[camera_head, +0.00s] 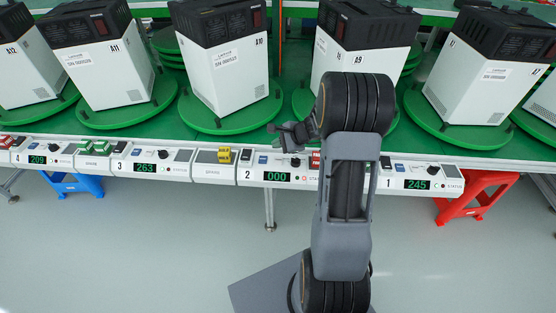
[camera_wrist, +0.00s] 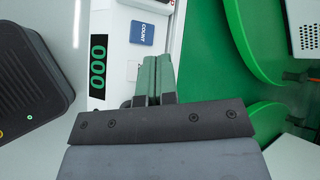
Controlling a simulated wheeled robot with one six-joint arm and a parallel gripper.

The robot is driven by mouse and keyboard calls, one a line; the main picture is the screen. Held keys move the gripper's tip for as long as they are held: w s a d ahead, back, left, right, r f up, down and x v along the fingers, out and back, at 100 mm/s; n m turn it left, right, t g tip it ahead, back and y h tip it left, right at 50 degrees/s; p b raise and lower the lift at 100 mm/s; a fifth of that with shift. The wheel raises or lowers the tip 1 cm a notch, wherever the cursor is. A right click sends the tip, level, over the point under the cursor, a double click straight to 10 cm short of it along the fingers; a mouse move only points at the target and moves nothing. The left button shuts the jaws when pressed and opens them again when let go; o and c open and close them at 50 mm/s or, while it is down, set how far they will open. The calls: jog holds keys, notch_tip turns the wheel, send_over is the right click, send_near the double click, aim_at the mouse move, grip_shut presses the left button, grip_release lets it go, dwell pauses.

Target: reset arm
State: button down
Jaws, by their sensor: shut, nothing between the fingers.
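My gripper (camera_head: 286,133) is over the front control strip (camera_head: 212,172), near station 2, at the end of my arm, which rises from the bottom middle in the head view. In the wrist view my gripper's two greenish fingers (camera_wrist: 157,62) are pressed together with nothing between them. They point toward the strip, beside the blue COUNT button (camera_wrist: 142,33) and the display reading 000 (camera_wrist: 98,61). That display also shows in the head view (camera_head: 276,176). My arm hides part of the strip between stations 2 and 1.
White-and-black machines, such as A10 (camera_head: 226,72) and A11 (camera_head: 103,72), stand tilted in view on green turntables (camera_head: 213,120) behind the strip. Red (camera_head: 470,197) and blue (camera_head: 72,183) stools stand below.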

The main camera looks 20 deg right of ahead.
dwell(0.3)
jog(key=s+n, duration=0.1)
jog(key=s+f+g, duration=0.1)
jog(key=s+a+n+g, duration=0.1)
jog(key=shift+s+f+n, duration=0.3)
jog(key=shift+s+f, duration=0.05)
jog(key=shift+s, duration=0.05)
jog(key=s+a+r+n+h+p, duration=0.2)
jog(key=s+a+r+n, duration=0.3)
jog(key=s+r+n, duration=0.3)
jog(key=s+a+r+n+g+h+p, duration=0.1)
jog(key=s+a+r+n+h+p, duration=0.2)
jog(key=s+r+n, duration=0.5)
notch_tip(320, 180, up, 4)
jog(key=shift+s+a+r+h+p, duration=0.3)
jog(key=shift+s+a+h, duration=0.3)
jog(key=shift+s+a, duration=0.3)
